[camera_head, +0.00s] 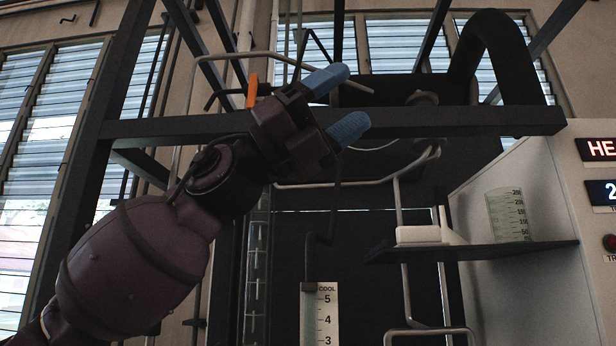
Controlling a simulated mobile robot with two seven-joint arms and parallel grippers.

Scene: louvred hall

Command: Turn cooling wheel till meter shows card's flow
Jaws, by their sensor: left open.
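My left gripper (338,104) reaches in from the left, with its two blue fingertips spread apart and nothing seen between them. It is in front of a dark frame bar, near grey pipes. A white meter scale marked COOL (328,312) stands at the bottom centre, below the gripper. I cannot make out the cooling wheel clearly; the arm and dark bars hide part of that area. No flow card can be made out. My right gripper is not in view.
An orange handle (252,91) sits just left of the gripper. A dark shelf (480,251) at right carries a graduated beaker (508,215) and a white block (419,235). A pale cabinet (587,270) with displays stands far right. Dark frame bars (450,122) and pipes crowd the middle.

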